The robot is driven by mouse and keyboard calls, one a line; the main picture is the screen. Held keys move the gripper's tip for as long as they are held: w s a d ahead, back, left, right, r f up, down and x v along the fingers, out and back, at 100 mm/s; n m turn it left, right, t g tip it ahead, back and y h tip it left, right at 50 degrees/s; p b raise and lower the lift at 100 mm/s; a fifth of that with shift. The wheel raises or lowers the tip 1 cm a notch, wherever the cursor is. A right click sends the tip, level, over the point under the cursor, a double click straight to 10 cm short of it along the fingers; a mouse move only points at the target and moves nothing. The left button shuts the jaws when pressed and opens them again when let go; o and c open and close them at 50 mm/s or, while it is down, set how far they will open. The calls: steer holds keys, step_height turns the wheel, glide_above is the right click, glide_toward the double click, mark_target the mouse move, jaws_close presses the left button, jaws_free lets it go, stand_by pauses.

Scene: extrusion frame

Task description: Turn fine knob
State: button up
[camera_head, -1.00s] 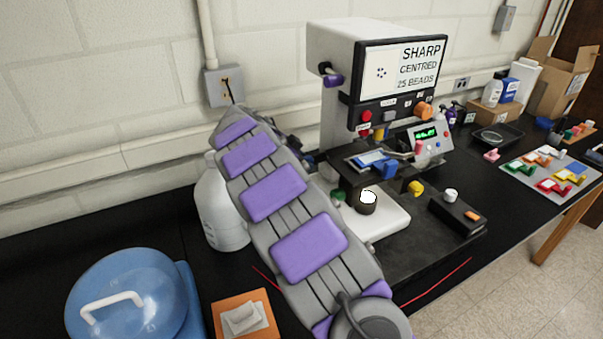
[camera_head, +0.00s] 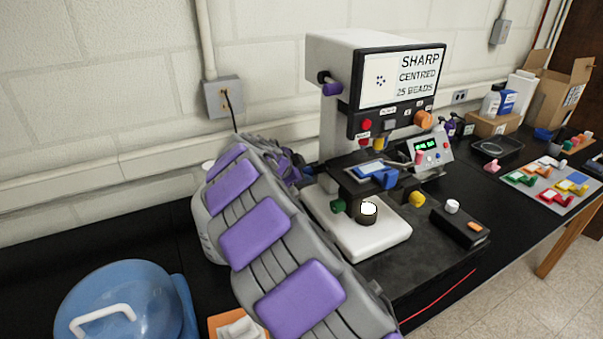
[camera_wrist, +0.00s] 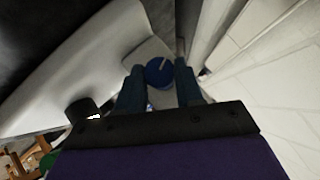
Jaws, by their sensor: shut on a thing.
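In the wrist view, a round blue knob (camera_wrist: 158,73) with a pale line mark sits between the two dark fingers of my gripper (camera_wrist: 159,86), which is shut on it. The knob is beside a pale part of the instrument. In the head view, the arm hides the blue knob and the fingertips. The microscope-like instrument (camera_head: 335,55) stands on the bench, and its screen (camera_head: 402,76) reads "SHARP CENTRED 25 BEADS" beside a small cluster of dots. Other knobs on it are purple (camera_head: 331,88), orange (camera_head: 424,120), green (camera_head: 338,206) and yellow (camera_head: 417,199).
A blue lidded container (camera_head: 125,300) is at the front left. A black box (camera_head: 461,228) and a small display unit (camera_head: 428,150) are to the right. A wall and conduit lie close behind.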

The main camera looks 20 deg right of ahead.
steer(key=o, duration=1)
steer(key=p+v, duration=0.3)
steer(key=v, duration=1.4)
steer(key=shift+a, duration=0.35)
steer(key=shift+f, duration=0.1)
